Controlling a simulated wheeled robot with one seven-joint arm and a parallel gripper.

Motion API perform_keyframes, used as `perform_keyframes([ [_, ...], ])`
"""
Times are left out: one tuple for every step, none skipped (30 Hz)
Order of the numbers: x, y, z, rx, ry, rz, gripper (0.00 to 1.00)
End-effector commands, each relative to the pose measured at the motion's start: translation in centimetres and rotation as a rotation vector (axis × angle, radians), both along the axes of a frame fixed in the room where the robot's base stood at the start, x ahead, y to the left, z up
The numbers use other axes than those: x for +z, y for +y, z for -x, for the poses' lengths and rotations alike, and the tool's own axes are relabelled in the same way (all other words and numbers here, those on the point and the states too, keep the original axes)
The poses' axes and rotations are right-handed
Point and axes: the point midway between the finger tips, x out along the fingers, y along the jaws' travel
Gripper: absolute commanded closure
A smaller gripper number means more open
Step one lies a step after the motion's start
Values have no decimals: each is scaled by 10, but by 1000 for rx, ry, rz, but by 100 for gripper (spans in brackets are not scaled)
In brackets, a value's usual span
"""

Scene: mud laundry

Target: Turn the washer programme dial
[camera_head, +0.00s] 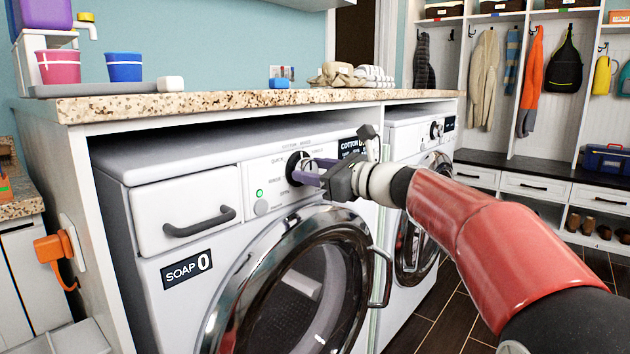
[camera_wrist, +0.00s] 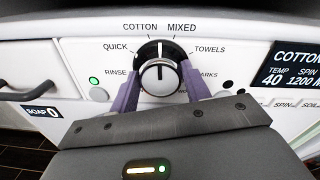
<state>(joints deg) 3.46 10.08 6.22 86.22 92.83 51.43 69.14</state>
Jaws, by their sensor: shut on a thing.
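The washer programme dial (camera_wrist: 159,75) is a round knob with a black rim and a silver face on the white washer's panel. Labels around it include RINSE, QUICK, COTTON, MIXED and TOWELS. A white mark on the knob points up, between COTTON and MIXED. My gripper (camera_wrist: 160,88) has its purple fingers on the left and right sides of the dial, shut on it. In the head view my gripper (camera_head: 306,174) reaches the dial (camera_head: 296,164) from the right, and its fingers hide part of the dial.
A green light (camera_wrist: 94,81) and round button sit left of the dial; a display (camera_wrist: 293,68) reading COTTON is at right. The soap drawer (camera_head: 185,210) and round door (camera_head: 300,285) are closed. The granite counter (camera_head: 220,101) overhangs the washer.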

Motion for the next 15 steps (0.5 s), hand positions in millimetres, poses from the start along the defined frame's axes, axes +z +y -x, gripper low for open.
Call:
perform_keyframes([
  [-4, 0, 0, 0, -37, 26, 76],
  [-4, 0, 1, 1, -59, 44, 76],
  [-4, 0, 1, 0, -90, 67, 76],
  [-4, 0, 1, 0, -112, 84, 76],
  [-4, 0, 1, 0, -133, 102, 76],
  [-4, 1, 1, 1, -165, 127, 76],
  [-4, 1, 1, 1, -186, 143, 76],
  [-4, 1, 1, 0, -209, 161, 76],
  [-4, 1, 1, 0, -239, 185, 76],
  [-4, 1, 1, 0, -261, 202, 76],
  [-4, 1, 2, 1, -284, 220, 76],
  [-5, 1, 2, 0, -314, 244, 76],
  [-5, 1, 2, 0, -336, 261, 76],
  [-5, 1, 2, 0, -360, 279, 76],
  [-5, 1, 2, 0, -388, 301, 76],
])
